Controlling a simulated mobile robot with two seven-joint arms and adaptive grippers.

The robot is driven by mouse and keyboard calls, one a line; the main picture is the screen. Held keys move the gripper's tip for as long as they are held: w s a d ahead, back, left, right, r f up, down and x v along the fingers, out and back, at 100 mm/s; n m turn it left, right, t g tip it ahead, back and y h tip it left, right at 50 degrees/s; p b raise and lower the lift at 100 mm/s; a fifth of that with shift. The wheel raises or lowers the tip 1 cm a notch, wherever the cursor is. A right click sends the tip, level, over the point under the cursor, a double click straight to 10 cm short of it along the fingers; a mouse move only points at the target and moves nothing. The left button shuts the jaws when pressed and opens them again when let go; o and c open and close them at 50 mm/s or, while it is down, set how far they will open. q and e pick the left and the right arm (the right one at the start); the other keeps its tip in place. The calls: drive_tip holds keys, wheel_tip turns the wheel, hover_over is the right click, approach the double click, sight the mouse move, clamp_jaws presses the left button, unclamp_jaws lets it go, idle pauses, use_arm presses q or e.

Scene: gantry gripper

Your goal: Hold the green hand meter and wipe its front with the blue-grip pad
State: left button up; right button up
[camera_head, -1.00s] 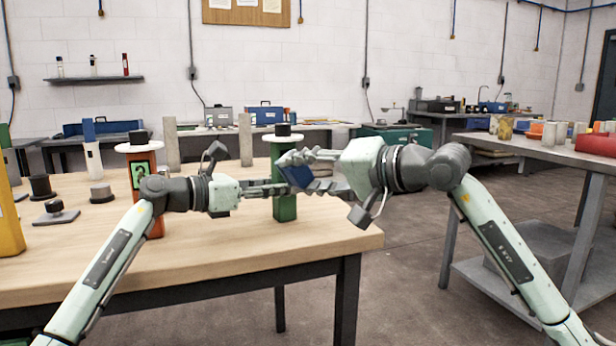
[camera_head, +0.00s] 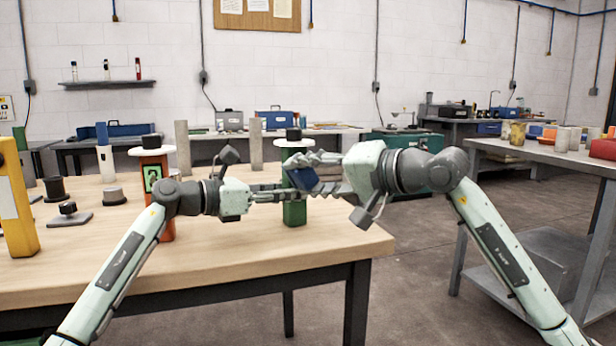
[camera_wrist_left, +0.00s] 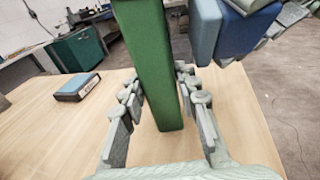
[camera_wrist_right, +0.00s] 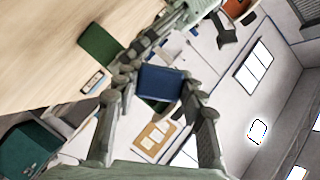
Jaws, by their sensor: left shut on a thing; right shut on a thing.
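The green hand meter (camera_head: 294,213) is upright at the table's right side, with a white disc and black knob showing at its top. My left gripper (camera_head: 284,191) is shut on it from the left; the left wrist view shows the green body (camera_wrist_left: 150,60) between the fingers. My right gripper (camera_head: 308,172) is shut on the blue-grip pad (camera_head: 303,178), held tilted in front of the meter's upper part. The pad's blue block (camera_wrist_right: 162,83) sits between the right fingers in the right wrist view. Whether the pad touches the meter's front I cannot tell.
An orange meter-like body (camera_head: 153,178) stands left, behind my left arm. A yellow block (camera_head: 18,207), black-knobbed pieces (camera_head: 68,213) and grey posts (camera_head: 183,148) stand on the wooden table (camera_head: 240,250). The table's front right is clear. A metal bench (camera_head: 540,150) with clutter stands right.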

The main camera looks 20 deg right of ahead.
drive_tip(key=shift+w+a, duration=0.3)
drive_tip(key=shift+w, duration=0.65)
drive_tip(key=shift+d, duration=0.1)
drive_tip(key=d, duration=0.2)
drive_tip(key=w+d, duration=0.1)
drive_tip(key=shift+w+d, duration=0.15)
drive_tip(key=shift+d, duration=0.2)
drive_tip(key=shift+s+a, duration=0.2)
drive_tip(key=shift+a, duration=0.5)
drive_tip(key=shift+s+a, duration=0.2)
drive_tip(key=shift+a, duration=0.45)
drive_tip(key=shift+s+a, duration=0.2)
drive_tip(key=shift+a, duration=0.5)
drive_tip(key=shift+s, duration=0.1)
drive_tip(key=s+d, duration=0.2)
drive_tip(key=s, duration=0.6)
drive_tip(key=shift+s+d, duration=0.25)
drive_tip(key=shift+d, duration=0.05)
